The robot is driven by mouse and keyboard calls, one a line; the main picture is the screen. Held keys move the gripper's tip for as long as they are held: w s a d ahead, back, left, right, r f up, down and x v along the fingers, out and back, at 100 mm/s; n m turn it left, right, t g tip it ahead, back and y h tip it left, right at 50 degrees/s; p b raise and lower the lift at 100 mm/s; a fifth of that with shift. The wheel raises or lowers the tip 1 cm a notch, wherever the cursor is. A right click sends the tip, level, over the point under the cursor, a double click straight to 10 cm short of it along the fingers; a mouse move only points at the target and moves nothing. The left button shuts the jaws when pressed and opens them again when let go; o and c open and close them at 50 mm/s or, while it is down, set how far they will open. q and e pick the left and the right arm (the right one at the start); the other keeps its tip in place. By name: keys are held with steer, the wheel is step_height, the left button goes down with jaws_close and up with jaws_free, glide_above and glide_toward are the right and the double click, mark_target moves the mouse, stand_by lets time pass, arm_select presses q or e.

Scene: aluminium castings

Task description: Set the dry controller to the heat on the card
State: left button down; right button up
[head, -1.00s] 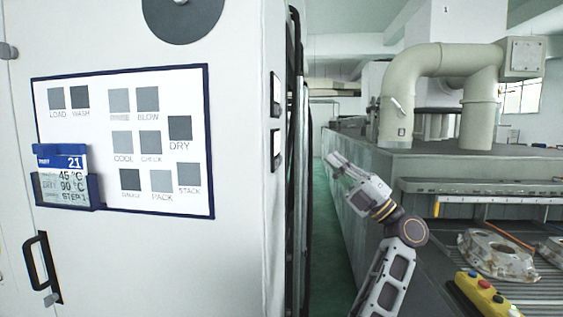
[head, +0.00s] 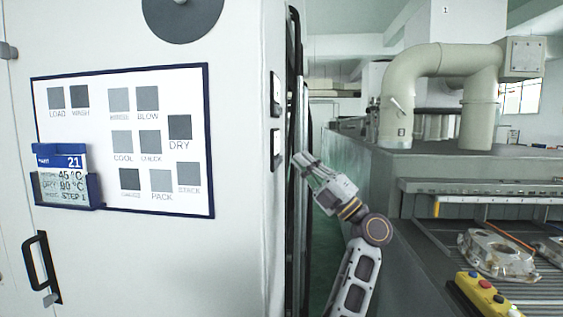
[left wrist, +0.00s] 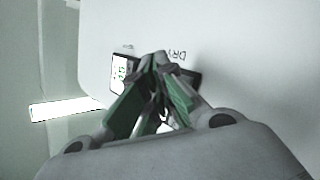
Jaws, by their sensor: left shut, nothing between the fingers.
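The card (head: 62,180) with a blue top marked 21 sits in a dark blue holder at the left of the white cabinet front. It reads 45 °C on one line, DRY 90 °C below, then STEP 1. Two small controllers, an upper one (head: 276,95) and a lower one (head: 276,146), are on the cabinet's side, seen edge-on. In the left wrist view a lit display (left wrist: 119,72) and a dark unit (left wrist: 194,76) near the letters DRY lie behind the fingers, partly hidden. My left gripper (head: 302,162) is shut and empty, close to the lower controller; contact cannot be told.
A framed board (head: 205,185) of grey squares hangs on the cabinet, with a black door handle (head: 42,268) below left. A grey machine with a thick bent pipe (head: 398,105) stands right. A casting (head: 495,255) and a yellow button box (head: 482,292) lie near right.

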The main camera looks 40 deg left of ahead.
arm_select(q)
steer(key=shift+s+a, duration=0.25)
steer(key=shift+a, duration=0.2)
arm_select(e)
steer(key=shift+s, duration=0.6)
steer(key=shift+w, duration=0.25)
steer(key=shift+w, duration=0.55)
steer(key=shift+s, duration=0.15)
arm_select(q)
steer(key=shift+s+a, duration=0.1)
steer(key=shift+a, duration=0.05)
arm_select(e)
steer(key=shift+s, duration=0.7)
arm_select(q)
steer(key=shift+a, duration=0.1)
arm_select(e)
steer(key=shift+w, duration=0.15)
